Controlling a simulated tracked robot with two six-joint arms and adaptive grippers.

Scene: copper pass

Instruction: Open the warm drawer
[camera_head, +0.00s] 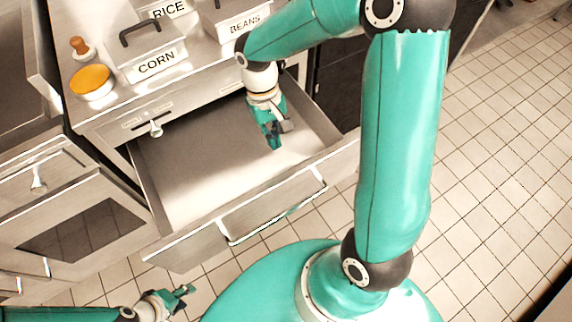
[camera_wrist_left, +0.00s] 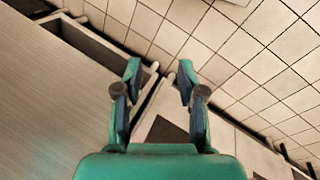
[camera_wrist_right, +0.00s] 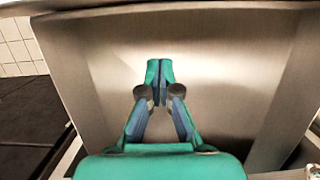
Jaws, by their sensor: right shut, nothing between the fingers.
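The warm drawer (camera_head: 190,180) is a wide steel drawer below the counter. It stands pulled well out, and its inside looks empty. Its front carries a long bar handle (camera_head: 270,222). My right gripper (camera_head: 273,143) is over the drawer's inside, behind the front panel and away from the handle. In the right wrist view the fingertips (camera_wrist_right: 159,72) are together with nothing between them, and the drawer interior (camera_wrist_right: 225,75) lies around them. My left gripper (camera_head: 180,296) is low in front of the cabinets, apart from the drawer. Its fingers (camera_wrist_left: 158,72) are apart and empty.
A knob (camera_head: 155,129) sits on the panel above the drawer. An oven door (camera_head: 80,232) is at left. Tiled floor (camera_head: 490,170) is clear at right.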

